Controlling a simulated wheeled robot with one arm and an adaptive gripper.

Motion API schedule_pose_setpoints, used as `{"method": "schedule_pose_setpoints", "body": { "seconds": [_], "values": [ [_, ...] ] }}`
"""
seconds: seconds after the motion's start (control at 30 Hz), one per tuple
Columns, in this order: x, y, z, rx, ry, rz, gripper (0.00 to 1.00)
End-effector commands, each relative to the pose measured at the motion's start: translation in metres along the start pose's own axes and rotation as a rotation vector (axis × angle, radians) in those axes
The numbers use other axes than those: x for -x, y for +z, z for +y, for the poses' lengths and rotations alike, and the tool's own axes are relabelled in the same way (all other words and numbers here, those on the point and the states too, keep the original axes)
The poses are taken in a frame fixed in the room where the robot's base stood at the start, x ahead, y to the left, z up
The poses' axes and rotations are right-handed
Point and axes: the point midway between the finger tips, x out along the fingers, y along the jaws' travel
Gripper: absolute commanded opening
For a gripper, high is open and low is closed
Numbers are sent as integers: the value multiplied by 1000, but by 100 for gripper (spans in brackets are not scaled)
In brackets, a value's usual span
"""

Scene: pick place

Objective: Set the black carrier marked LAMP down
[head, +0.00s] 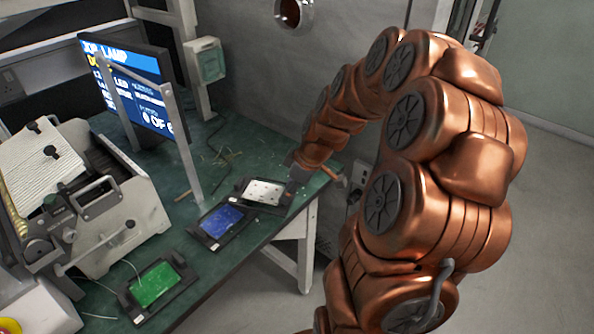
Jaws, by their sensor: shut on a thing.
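A black carrier (247,201) with a white board in it is at the right end of the green bench. My gripper (293,186) is at its right edge and shut on it. The fingertips are small and partly hidden. I cannot tell whether the carrier rests on the bench or is slightly above it. No LAMP mark can be read on it. A second black carrier with a blue board (222,221) lies just left of it, and a third with a green board (157,285) lies nearer the front.
A screen (130,85) showing the word LAMP stands on a metal frame behind the carriers. A grey machine (115,220) fills the left of the bench (200,262). Loose wire bits lie behind.

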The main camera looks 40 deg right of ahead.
Motion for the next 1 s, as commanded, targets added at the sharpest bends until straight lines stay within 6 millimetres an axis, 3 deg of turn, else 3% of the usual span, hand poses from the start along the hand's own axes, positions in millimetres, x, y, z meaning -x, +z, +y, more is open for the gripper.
{"method": "schedule_pose_setpoints", "body": {
  "seconds": [0.63,1.0],
  "values": [
    [-4,10,99,0,4,-1,5],
    [-7,15,135,0,-1,-1,5]
  ]
}}
